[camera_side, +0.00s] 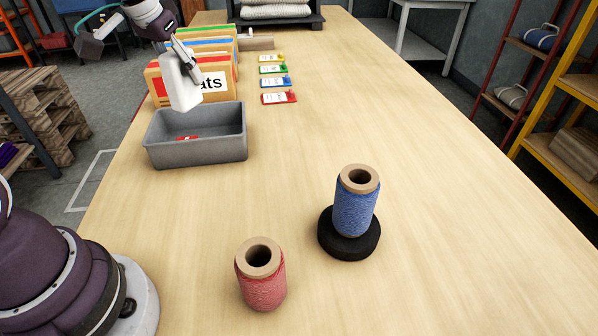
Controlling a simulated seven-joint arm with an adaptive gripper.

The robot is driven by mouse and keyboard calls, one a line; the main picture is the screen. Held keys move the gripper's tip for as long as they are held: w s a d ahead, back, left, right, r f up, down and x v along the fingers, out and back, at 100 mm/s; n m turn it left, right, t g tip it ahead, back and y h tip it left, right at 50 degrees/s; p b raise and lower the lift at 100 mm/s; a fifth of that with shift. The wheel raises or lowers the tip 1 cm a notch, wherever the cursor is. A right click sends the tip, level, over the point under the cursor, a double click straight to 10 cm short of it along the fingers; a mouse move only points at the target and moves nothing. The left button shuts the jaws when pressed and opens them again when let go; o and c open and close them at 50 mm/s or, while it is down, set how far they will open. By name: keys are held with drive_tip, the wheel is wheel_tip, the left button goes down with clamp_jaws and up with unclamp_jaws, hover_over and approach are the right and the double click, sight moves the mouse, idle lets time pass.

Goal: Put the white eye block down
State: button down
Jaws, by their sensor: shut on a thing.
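The white eye block (181,82) is a pale upright block in the upper left of the side view. My gripper (180,54) is shut on its top end and holds it in the air. In the picture the block is above the back part of the grey bin (197,152) and in front of the coloured file folders (215,82). Its lower end appears clear of the bin. The fingertips are small here and partly merge with the block.
A small red item (187,138) lies in the bin. Several coloured tags (279,98) lie right of the folders. A blue twine spool (356,205) stands on a black round base (348,246); a red spool (261,280) stands nearer. The table's (420,150) right side is clear.

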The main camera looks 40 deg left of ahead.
drive_tip(key=w+d+m+h, duration=0.1)
drive_tip(key=w+d+m, duration=0.25)
drive_tip(key=d, duration=0.75)
drive_tip(key=w+d+m+h, duration=0.2)
drive_tip(key=d+m, duration=0.2)
drive_tip(key=d, duration=0.7)
drive_tip(key=s+d+f+m+g+h, duration=0.1)
drive_tip(key=s+d+m, duration=0.3)
drive_tip(key=s+d, duration=0.5)
drive_tip(key=s+d+m+g+h, duration=0.1)
drive_tip(key=s+d+m, duration=0.3)
drive_tip(key=d, duration=1)
drive_tip(key=f, duration=1.5)
drive_tip(key=shift+w+a, duration=0.1)
drive_tip(key=shift+a, duration=0.2)
drive_tip(key=c, duration=0.7)
unclamp_jaws()
drive_tip(key=shift+f, duration=0.1)
drive_tip(key=shift+c, duration=0.2)
